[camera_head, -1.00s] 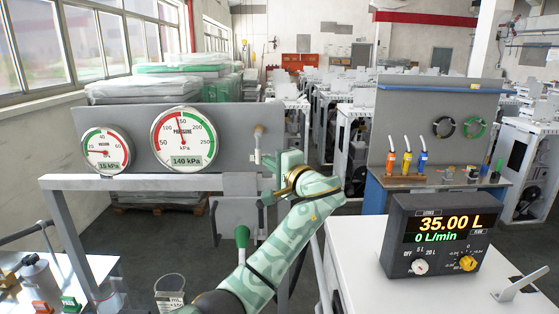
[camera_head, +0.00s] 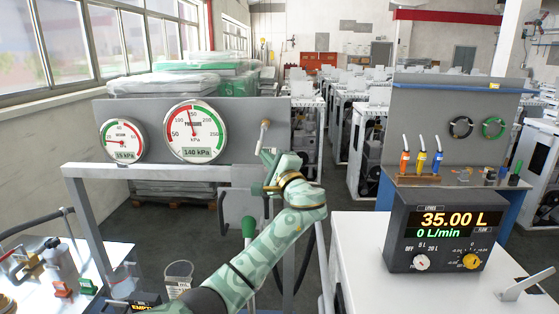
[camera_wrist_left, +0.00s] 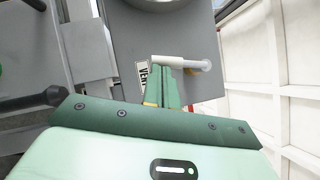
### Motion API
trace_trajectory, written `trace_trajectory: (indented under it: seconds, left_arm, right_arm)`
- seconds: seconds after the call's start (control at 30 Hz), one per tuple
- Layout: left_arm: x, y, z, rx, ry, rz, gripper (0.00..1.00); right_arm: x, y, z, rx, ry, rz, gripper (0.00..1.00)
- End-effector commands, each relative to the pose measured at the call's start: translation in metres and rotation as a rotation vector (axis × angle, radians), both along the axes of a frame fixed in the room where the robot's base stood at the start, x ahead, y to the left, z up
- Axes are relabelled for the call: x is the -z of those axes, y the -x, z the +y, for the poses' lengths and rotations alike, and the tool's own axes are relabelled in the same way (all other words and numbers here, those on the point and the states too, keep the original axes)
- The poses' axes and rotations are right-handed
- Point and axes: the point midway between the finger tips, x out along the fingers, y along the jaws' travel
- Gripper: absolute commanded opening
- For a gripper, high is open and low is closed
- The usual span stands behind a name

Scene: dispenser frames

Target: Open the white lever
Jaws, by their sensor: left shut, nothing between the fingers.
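The white lever (camera_head: 262,135) is on the right part of the grey gauge panel (camera_head: 239,125), pointing roughly down from its pivot. In the left wrist view the white lever (camera_wrist_left: 170,61) lies across the picture beside a label reading "VENT". My left gripper (camera_head: 266,160) is shut and empty, its tips right by the lever's lower end. In the wrist view the green fingers (camera_wrist_left: 165,75) reach up to the lever; I cannot tell whether they touch it. My right gripper is not in view.
Two round gauges, vacuum (camera_head: 122,141) and pressure (camera_head: 194,132), sit left of the lever. A grey frame bar (camera_head: 140,172) runs below the panel. A green-handled valve (camera_head: 249,232) stands below. A black meter (camera_head: 436,232) is on the white cabinet at right.

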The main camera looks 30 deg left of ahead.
Motion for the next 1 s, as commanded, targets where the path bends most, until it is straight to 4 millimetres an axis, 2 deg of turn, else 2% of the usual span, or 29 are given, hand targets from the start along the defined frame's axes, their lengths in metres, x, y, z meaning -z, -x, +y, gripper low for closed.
trace_trajectory:
  seconds: [0.23, 0.5, 1.0]
  left_arm:
    - [0.0, 0.009, 0.017, -0.001, -0.202, 0.122, 0.0]
    - [-0.005, 0.019, 0.033, -0.001, -0.419, 0.257, 0.0]
    - [-0.025, 0.032, 0.054, -0.002, -0.796, 0.488, 0.0]
  right_arm:
    - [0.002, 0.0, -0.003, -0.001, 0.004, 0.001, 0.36]
    - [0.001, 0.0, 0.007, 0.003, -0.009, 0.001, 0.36]
    - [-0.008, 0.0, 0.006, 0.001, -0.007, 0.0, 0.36]
